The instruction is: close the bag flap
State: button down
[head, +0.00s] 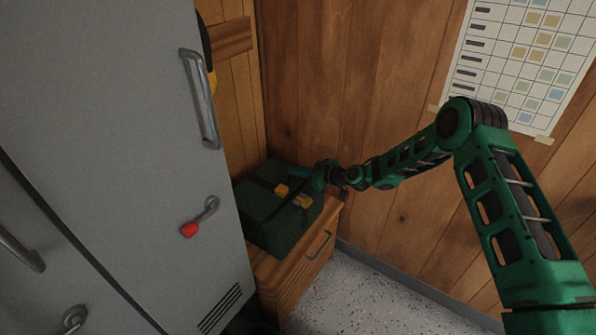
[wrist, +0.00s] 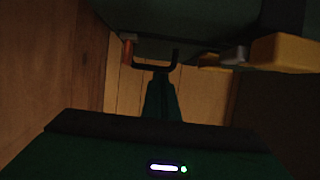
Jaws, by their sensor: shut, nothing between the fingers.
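The dark green bag (head: 275,228) stands on a small wooden drawer cabinet, beside the grey locker. Dark straps and two yellow buckle pieces (head: 303,201) show on its upper part. How far its flap is open is too dark to tell. My gripper (head: 316,178) is at the bag's right rear, close to the yellow pieces; whether it touches the bag cannot be told. In the wrist view, my gripper (wrist: 160,78) is shut and empty. A dark green part of the bag (wrist: 200,22) fills the top there, with a yellow buckle (wrist: 285,53) at the right.
The grey locker (head: 110,130) with handles stands close on the left. The wooden cabinet (head: 322,243) has a metal drawer handle. A plank wall (head: 330,80) stands right behind the bag, with a paper chart (head: 525,65) at the right. Speckled floor (head: 370,300) is clear in front.

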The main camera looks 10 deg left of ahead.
aim_at(301, 185)
jog(key=f, duration=0.1)
jog(key=d+f, duration=0.1)
jog(key=s+f, duration=0.1)
jog(key=shift+d+h, duration=0.15)
jog(key=shift+h, duration=0.15)
jog(key=shift+d, duration=0.25)
jog(key=s+d+r+m+g+h, duration=0.1)
jog(key=s+d+r+m+h, duration=0.15)
jog(key=s+d+r, duration=0.85)
jog(key=w+d+r+m+h, duration=0.15)
jog(key=d+r+h, duration=0.25)
jog(key=d, duration=1.4)
jog(key=s+d+r+m+g+h, duration=0.1)
jog(key=s+d+r+m+h, duration=0.4)
jog(key=d, duration=1)
jog(key=s+d+r+m+g, duration=0.1)
jog(key=s+d+r+m, duration=0.1)
jog(key=s+d+r, duration=0.5)
jog(key=s+d+r+m, duration=0.2)
jog(key=s+d, duration=0.4)
jog(key=s, duration=0.4)
jog(key=s+d+r+m+g, duration=0.1)
jog(key=s+m, duration=0.2)
jog(key=s, duration=0.6)
jog(key=s+d+r+m+g, duration=0.1)
jog(key=s+m, duration=0.3)
jog(key=s, duration=0.4)
jog(key=shift+s+d+h, duration=0.35)
jog(key=shift+s+d, duration=0.05)
jog(key=shift+d, duration=0.05)
